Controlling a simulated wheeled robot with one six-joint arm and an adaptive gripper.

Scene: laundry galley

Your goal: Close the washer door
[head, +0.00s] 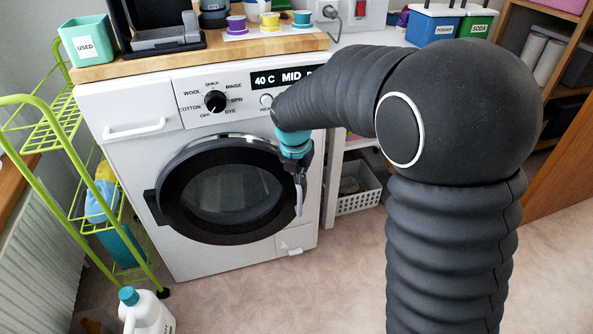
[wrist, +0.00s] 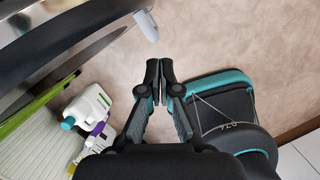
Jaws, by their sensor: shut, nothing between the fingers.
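The white washer (head: 290,225) stands in the middle of the head view. Its round door (head: 175,200) has a black ring, dark glass and a hinge on the left. It sits at or very near the washer front; I cannot tell whether it is flush. The pale door handle (head: 298,202) is at the door's right edge, and it also shows in the wrist view (wrist: 147,26). My gripper (head: 299,180) points down beside that edge, close to the handle. In the wrist view, its fingertips (wrist: 157,78) are together and empty, with a gap to the handle.
A green wire rack (head: 75,165) stands left of the washer, with a white bottle (head: 148,312) on the floor before it. A wooden top (head: 235,50) bears pods and a teal bin. A white basket (head: 358,200) is at right.

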